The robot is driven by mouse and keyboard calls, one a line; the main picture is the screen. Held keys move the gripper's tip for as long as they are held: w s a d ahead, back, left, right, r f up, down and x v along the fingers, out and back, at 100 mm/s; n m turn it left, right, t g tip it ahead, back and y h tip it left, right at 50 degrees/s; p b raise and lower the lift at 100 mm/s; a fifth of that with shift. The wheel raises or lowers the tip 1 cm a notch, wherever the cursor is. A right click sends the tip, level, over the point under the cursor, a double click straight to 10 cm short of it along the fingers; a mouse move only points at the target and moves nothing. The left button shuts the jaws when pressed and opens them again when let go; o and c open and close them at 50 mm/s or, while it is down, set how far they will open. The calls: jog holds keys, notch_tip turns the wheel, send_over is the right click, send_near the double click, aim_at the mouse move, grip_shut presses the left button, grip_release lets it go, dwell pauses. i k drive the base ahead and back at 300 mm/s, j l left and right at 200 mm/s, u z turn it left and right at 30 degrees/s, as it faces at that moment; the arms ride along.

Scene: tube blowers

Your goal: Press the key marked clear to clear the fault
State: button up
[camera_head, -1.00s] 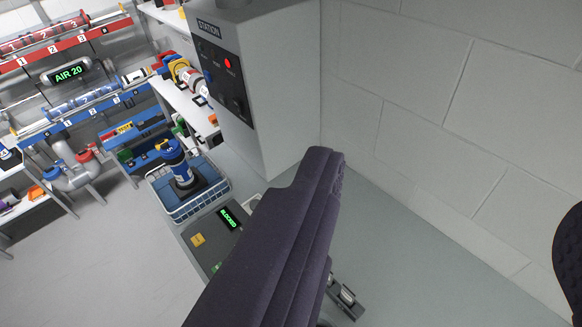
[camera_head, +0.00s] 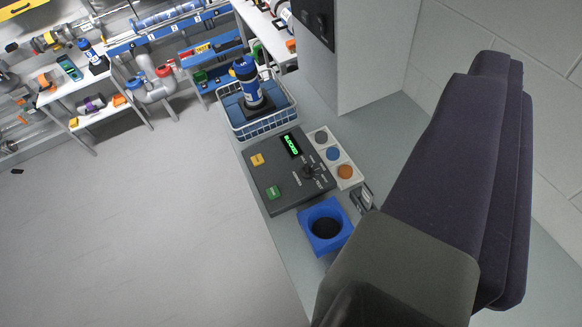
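A dark control panel (camera_head: 262,181) lies on the grey bench, with a display (camera_head: 291,145) in green letters that seem to read BLOCKED. It has a yellow key (camera_head: 257,159), a green key (camera_head: 273,193) and a black knob (camera_head: 309,172). The key markings are too small to read, so I cannot tell which is marked clear. My gripper (camera_head: 470,170) seems to be the large dark shape at the right, close to the camera. It appears apart from the panel, to its right. Its fingertips cannot be made out.
A pale strip with grey, blue and orange discs (camera_head: 345,172) adjoins the panel. A blue square holder (camera_head: 318,245) with a round opening is in front. A grey cabinet (camera_head: 370,60) rises beyond.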

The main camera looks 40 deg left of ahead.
aim_at(257, 159)
jog(key=u, duration=1.2)
